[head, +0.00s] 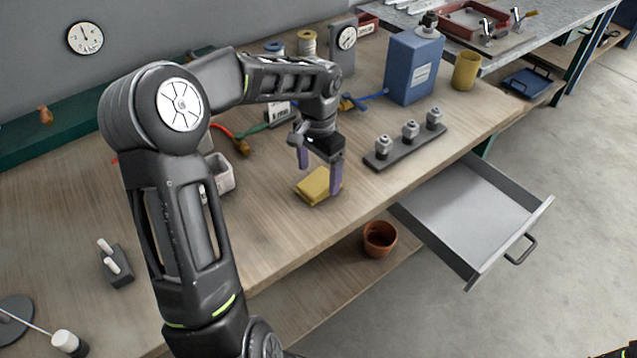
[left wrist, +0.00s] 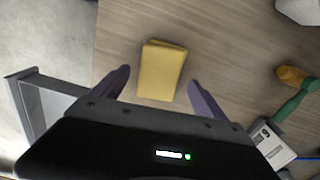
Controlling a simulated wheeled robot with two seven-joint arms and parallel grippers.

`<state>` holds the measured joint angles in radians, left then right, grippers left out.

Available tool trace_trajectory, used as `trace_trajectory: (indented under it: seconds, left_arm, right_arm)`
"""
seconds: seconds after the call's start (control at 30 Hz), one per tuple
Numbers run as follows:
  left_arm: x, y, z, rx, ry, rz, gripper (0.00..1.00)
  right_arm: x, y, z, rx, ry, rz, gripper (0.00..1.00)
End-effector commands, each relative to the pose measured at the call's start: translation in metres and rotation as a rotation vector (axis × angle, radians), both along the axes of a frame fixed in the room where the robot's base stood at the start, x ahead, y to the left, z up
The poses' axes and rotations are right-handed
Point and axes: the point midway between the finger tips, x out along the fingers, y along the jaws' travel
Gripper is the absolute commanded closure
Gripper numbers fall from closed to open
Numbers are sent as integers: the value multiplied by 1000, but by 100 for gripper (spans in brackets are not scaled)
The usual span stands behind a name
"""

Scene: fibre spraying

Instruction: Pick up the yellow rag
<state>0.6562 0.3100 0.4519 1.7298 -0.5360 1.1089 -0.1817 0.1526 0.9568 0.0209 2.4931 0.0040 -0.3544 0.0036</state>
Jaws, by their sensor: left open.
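The yellow rag (head: 314,187) lies folded on the wooden workbench (head: 270,225), near its front edge. In the left wrist view the rag (left wrist: 160,72) lies ahead of the fingers, roughly between their lines. My left gripper (head: 319,175) is open and empty, its two purple fingers pointing down just above and around the rag. In the head view one finger partly covers the rag's right side. In the left wrist view the fingers of my left gripper (left wrist: 163,92) stand apart on either side, with no contact visible.
An open grey drawer (head: 470,215) juts out at the front right. A terracotta pot (head: 379,239) sits on the lower shelf. Bench around the rag is clear.

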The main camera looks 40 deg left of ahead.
Motion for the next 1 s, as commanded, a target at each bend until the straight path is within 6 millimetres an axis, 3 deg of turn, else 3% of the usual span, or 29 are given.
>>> trace_trajectory:
  seconds: [0.13,0.27,0.83,1.0]
  left_arm:
    - [-1,0,-21,-2,4,-1,16]
    - [0,0,-30,-1,-1,0,16]
    - [0,0,-30,0,-1,0,16]
    - [0,0,-30,0,-1,0,29]
  right_arm:
    - [-1,0,7,-2,3,0,100]
    - [-1,0,7,-3,3,-1,100]
    - [-1,0,7,-2,3,-1,100]
    - [-1,0,7,-2,3,-1,100]
